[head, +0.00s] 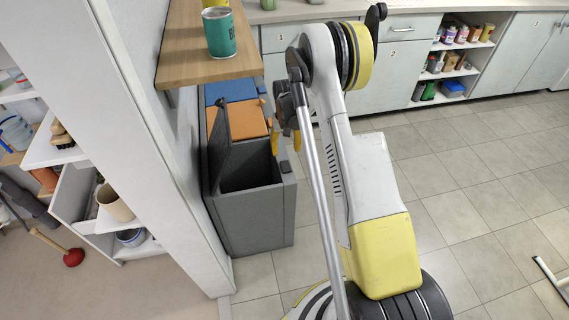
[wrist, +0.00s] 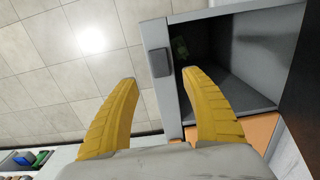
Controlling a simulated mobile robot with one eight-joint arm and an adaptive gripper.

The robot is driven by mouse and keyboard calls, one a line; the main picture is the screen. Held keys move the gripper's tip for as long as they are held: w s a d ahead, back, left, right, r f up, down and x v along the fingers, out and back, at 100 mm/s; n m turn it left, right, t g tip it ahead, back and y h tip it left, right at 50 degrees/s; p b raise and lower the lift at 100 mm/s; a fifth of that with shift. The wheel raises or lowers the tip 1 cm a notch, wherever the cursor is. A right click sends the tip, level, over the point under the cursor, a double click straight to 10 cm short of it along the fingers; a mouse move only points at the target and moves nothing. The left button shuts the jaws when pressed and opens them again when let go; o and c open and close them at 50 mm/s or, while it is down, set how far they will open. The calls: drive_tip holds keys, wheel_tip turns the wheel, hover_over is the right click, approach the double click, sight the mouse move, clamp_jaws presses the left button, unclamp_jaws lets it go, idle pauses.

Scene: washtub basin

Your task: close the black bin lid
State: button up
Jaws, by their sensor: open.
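The black bin lid (head: 217,143) stands open, raised on the left side of the front compartment of a grey bin unit (head: 262,225) in the head view. The dark open compartment (head: 250,177) is exposed below it. A dark panel at the right edge of the wrist view (wrist: 303,100) looks like this lid. My gripper (head: 286,145) has yellow fingers, open and empty, near the bin's right rim, across the opening from the lid. In the wrist view my gripper (wrist: 160,82) has its fingertips near the bin's rim and a dark block (wrist: 159,62) on it. Whether they touch is unclear.
Closed orange (head: 247,122) and blue (head: 232,88) lids lie behind the open compartment. A wooden shelf (head: 185,55) with a green can (head: 219,35) overhangs the back lids. A white wall panel (head: 125,130) stands close left. Tiled floor (head: 465,170) to the right is free.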

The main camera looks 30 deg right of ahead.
sight(286, 166)
wheel_tip(286, 166, down, 9)
drive_tip(key=b, duration=0.3)
drive_tip(key=shift+f, duration=0.2)
